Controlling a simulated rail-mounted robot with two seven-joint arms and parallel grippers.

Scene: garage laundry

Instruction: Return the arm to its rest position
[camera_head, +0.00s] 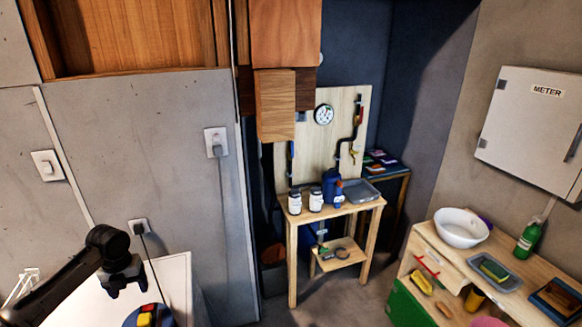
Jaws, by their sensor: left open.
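My left arm is black and comes in from the lower left corner. Its elbow-like joint is raised and its gripper (127,287) points down over the white surface at the lower left. The gripper is open, and I see nothing between its fingers. Below it, at the bottom edge, is a dark blue round thing (131,319) with a yellow piece and red pieces on top, partly cut off by the frame. The gripper appears apart from it. My right gripper is not in view.
A white worktop (176,277) lies under the left arm, beside a grey wall with a plugged-in cord. A wooden workbench (362,208) with jars stands farther back. At right, a wooden cabinet holds a white bowl (461,228), a grey tray and a green bottle (527,241).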

